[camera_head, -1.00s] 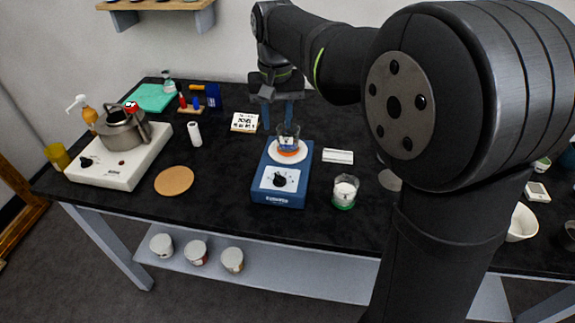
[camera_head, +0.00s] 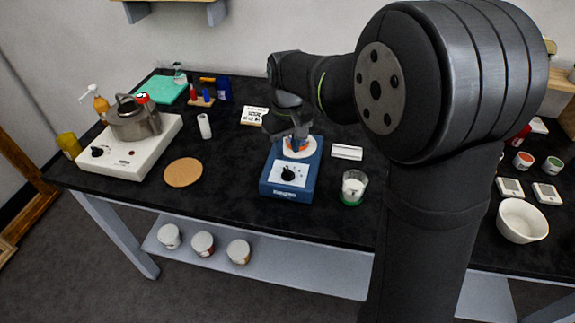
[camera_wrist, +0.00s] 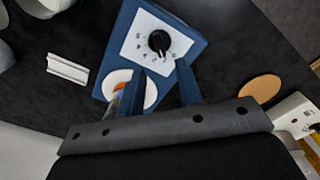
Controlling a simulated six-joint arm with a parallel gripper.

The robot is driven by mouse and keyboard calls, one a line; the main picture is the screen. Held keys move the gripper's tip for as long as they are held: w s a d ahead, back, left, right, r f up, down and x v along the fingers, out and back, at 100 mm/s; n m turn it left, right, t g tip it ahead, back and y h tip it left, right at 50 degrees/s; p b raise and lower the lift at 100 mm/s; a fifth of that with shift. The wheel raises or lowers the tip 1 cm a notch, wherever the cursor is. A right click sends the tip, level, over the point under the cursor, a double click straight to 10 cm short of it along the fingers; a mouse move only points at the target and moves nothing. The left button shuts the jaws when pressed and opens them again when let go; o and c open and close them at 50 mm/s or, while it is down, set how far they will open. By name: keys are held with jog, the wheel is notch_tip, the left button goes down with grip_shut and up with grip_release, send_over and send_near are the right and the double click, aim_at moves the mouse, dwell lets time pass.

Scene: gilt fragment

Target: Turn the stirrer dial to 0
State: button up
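The stirrer (camera_head: 271,184) is a blue box with a round white plate (camera_head: 311,151) on top. Its black dial (camera_head: 288,173) sits on a white front panel, and it also shows in the wrist view (camera_wrist: 159,41). The dial's exact setting is too small to read. A beaker with orange contents (camera_wrist: 116,93) is on the plate, mostly hidden by my gripper. My gripper (camera_head: 297,144) is low over the plate, behind the dial. In the wrist view its two blue fingers (camera_wrist: 161,70) are spread, with nothing seen between the tips, and the dial lies beyond them.
A beaker with a green base (camera_head: 354,188) stands right of the stirrer, near a small white block (camera_head: 347,152). A cork disc (camera_head: 183,172) and a hotplate (camera_head: 127,163) with a kettle (camera_head: 135,121) are to the left. The bench in front of the stirrer is clear.

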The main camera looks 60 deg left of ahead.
aim_at(288, 169)
notch_tip(288, 169, down, 7)
dwell(0.3)
grip_shut()
